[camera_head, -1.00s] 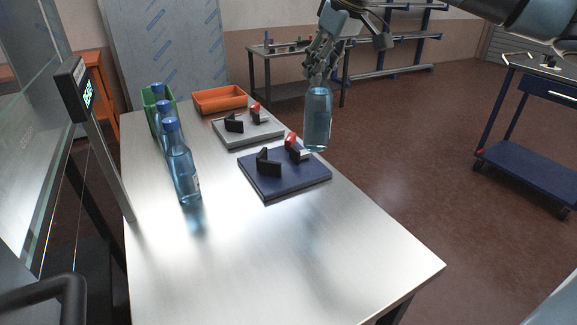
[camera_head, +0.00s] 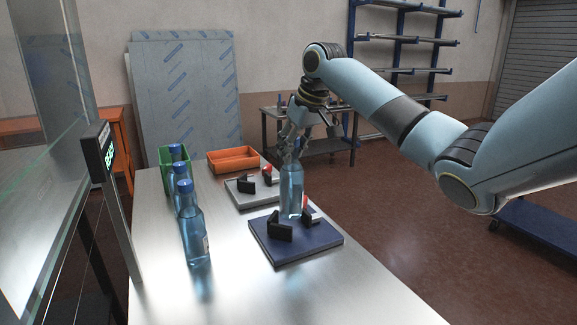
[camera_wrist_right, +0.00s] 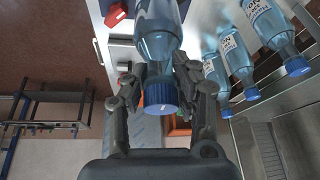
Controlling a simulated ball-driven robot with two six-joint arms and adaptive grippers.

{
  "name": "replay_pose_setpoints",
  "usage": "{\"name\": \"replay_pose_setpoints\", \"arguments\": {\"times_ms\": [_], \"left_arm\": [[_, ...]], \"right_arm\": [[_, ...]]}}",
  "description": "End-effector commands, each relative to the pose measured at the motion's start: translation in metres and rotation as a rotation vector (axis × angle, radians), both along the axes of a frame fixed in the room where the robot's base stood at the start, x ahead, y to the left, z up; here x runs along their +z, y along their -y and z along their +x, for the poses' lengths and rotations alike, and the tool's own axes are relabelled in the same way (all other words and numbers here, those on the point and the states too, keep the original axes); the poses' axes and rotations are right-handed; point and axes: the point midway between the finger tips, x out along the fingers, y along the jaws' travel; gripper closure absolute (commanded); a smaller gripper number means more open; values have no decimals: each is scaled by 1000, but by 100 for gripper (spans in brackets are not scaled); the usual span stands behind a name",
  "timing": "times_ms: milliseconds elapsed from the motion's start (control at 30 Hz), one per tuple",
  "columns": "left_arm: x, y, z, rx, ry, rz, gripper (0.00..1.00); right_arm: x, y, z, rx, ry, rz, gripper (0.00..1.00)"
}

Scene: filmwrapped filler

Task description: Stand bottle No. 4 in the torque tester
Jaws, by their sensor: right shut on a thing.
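My right gripper (camera_head: 292,148) is shut on a clear blue bottle (camera_head: 291,190) near its top and holds it upright. The bottle also shows in the right wrist view (camera_wrist_right: 158,35), with its blue cap (camera_wrist_right: 161,92) between the fingers (camera_wrist_right: 160,85); the mark on the cap is too small to read. The bottle is over a dark blue base (camera_head: 300,249), between a black V-shaped jaw (camera_head: 280,230) and a red-tipped jaw (camera_head: 311,216). I cannot tell whether its bottom touches the base. A similar grey base (camera_head: 243,199) lies behind. My left gripper is out of view.
Several blue-capped bottles stand in a row at the left, the nearest (camera_head: 195,232) in front. A green crate (camera_head: 165,158) and an orange tray (camera_head: 233,158) are at the back. A display on a post (camera_head: 100,150) stands left. The table's front is clear.

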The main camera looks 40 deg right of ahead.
Motion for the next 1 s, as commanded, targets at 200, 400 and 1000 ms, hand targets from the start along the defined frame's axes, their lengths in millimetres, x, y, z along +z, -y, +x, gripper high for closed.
{"name": "replay_pose_setpoints", "arguments": {"times_ms": [200, 400, 1000], "left_arm": [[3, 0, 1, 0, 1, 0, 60], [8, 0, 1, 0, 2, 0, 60], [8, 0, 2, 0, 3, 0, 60]], "right_arm": [[-13, -5, 12, 1, -2, -1, 100], [-41, -5, 11, 1, -2, -1, 100], [-50, -4, 11, 0, -1, -2, 50]]}}
